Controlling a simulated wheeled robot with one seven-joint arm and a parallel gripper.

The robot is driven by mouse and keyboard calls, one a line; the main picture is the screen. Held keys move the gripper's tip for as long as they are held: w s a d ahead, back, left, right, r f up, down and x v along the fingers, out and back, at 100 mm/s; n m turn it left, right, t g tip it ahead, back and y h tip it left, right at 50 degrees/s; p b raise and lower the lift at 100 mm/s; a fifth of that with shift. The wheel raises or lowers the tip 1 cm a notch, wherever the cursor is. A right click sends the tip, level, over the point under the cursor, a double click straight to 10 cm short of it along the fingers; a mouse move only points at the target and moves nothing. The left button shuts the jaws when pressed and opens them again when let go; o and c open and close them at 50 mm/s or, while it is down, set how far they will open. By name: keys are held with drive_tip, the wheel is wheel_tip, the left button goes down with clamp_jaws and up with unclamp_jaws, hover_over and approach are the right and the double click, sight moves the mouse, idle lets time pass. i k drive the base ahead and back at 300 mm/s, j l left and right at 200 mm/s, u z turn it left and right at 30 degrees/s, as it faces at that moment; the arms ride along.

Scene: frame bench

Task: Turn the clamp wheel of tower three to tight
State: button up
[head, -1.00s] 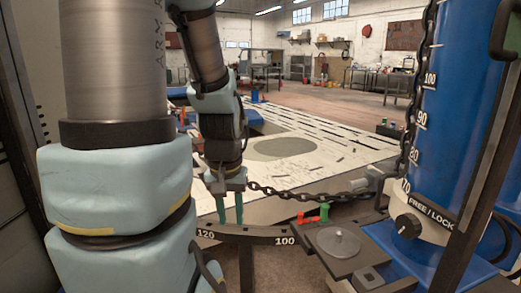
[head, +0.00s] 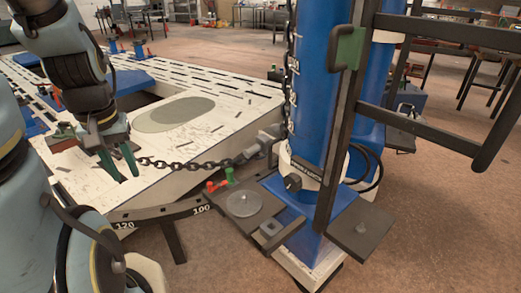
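A blue tower (head: 312,95) stands right of centre in the head view, with a scale on its side and a chain running up it. No tower number is readable. A black knob (head: 292,182) sits on the pale collar low on the tower, beside a black label that is too small to read now. I cannot tell whether this knob is the clamp wheel, or how it is set. My gripper (head: 117,161), with two green fingers apart, is at the left, well away from the knob.
A dark chain (head: 185,164) stretches from near my gripper to a grey fitting (head: 262,143) by the tower. A white slotted bench (head: 215,105) lies behind. A curved arm marked 120 and 100 (head: 165,213), a round-disc plate (head: 243,204) and a black frame (head: 440,27) surround the tower.

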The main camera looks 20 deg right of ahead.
sight(293, 182)
drive_tip(key=k+j+u, duration=0.5)
drive_tip(key=k, duration=0.3)
drive_tip(key=j, duration=0.15)
